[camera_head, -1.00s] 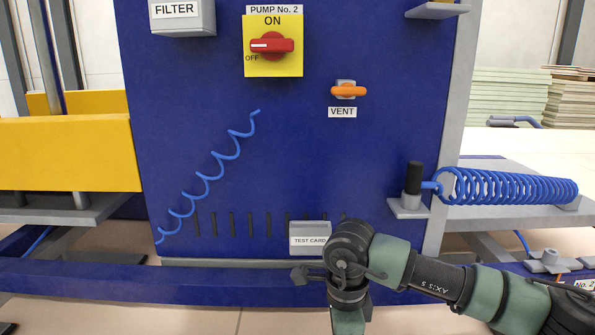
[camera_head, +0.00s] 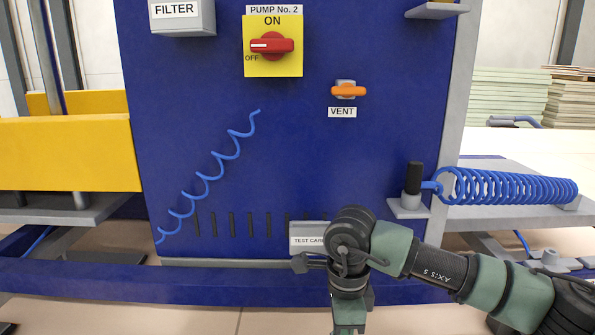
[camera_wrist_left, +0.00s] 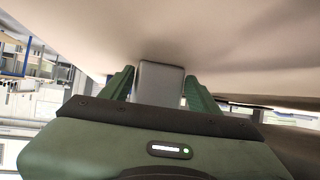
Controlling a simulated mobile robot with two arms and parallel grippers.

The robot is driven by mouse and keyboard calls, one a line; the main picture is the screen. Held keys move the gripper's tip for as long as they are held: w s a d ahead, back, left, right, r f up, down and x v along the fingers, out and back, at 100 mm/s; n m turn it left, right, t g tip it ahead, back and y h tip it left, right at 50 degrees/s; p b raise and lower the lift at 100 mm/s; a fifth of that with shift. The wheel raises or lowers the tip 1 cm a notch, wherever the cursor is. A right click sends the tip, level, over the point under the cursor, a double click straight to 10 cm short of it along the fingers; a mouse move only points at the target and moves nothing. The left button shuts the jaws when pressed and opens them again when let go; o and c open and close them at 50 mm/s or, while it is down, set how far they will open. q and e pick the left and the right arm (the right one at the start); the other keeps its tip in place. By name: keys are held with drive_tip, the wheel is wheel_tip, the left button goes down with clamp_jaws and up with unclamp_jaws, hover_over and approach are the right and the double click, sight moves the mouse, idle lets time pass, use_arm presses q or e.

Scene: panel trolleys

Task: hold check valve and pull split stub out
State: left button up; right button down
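I see my left gripper (camera_wrist_left: 159,88) only in the left wrist view. Its two green fingers stand on either side of a plain grey block (camera_wrist_left: 161,83) and seem to press on its sides. I cannot tell whether this block is the check valve or the split stub. No part there can be named surely as the check valve or split stub.
A blue panel (camera_head: 330,170) fills the middle, with a red switch (camera_head: 271,45), an orange vent handle (camera_head: 348,91) and a grey test card box (camera_head: 303,230). A black cylinder (camera_head: 413,178) with a coiled blue hose (camera_head: 510,187) stands on a bracket at right.

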use_arm(q)
drive_tip(key=o, duration=0.7)
